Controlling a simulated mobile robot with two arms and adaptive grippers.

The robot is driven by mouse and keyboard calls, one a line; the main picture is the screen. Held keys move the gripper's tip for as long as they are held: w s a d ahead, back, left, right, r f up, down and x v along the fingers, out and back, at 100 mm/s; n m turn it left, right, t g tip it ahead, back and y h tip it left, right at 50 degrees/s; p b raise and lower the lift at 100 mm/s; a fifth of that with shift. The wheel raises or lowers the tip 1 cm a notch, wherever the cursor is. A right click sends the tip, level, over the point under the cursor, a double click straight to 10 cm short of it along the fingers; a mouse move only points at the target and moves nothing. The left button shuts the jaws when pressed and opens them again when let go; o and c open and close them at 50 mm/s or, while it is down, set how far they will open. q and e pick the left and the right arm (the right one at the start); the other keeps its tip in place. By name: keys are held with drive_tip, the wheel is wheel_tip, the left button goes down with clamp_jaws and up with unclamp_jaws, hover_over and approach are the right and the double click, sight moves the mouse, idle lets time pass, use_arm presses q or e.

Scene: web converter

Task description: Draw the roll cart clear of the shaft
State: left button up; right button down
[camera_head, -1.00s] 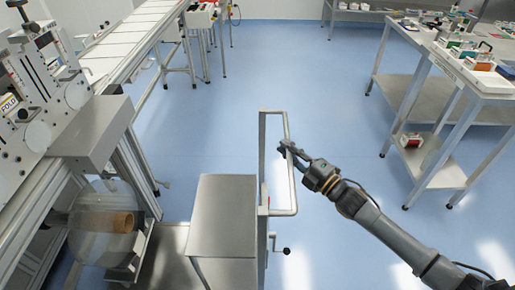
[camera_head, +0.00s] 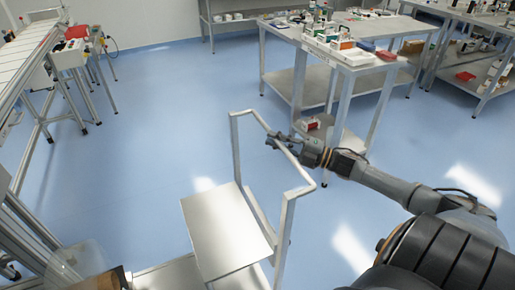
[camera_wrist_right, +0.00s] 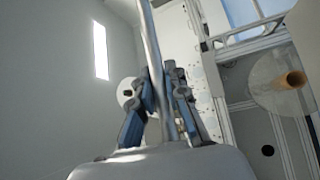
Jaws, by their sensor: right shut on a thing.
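The roll cart (camera_head: 222,228) stands at the lower middle of the head view, with a flat grey metal top and an upright tubular push handle (camera_head: 234,150). My right gripper (camera_head: 277,141) is shut on the far part of the handle's upper rail. In the right wrist view, the fingers of my right gripper (camera_wrist_right: 166,100) close around the grey handle bar (camera_wrist_right: 150,40). A clear roll with a brown core (camera_head: 112,280) shows partly at the bottom left. The wrist view also shows its core (camera_wrist_right: 290,81). The shaft cannot be made out. My left gripper is out of view.
A two-level workbench (camera_head: 345,55) with boxes stands beyond the handle, close behind my right gripper. A conveyor (camera_head: 28,45) and machine frame run along the left edge. Shelves stand at the back right. Blue floor (camera_head: 150,130) is open between conveyor and cart.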

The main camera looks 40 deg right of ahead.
drive_tip(key=shift+s+d, duration=0.15)
drive_tip(key=shift+d, duration=0.4)
drive_tip(key=c, duration=1.3)
unclamp_jaws()
drive_tip(key=shift+d, duration=0.15)
drive_tip(key=shift+c, duration=0.2)
drive_tip(key=shift+s, duration=0.1)
drive_tip(key=v, duration=1.1)
drive_tip(key=shift+s+d, duration=0.3)
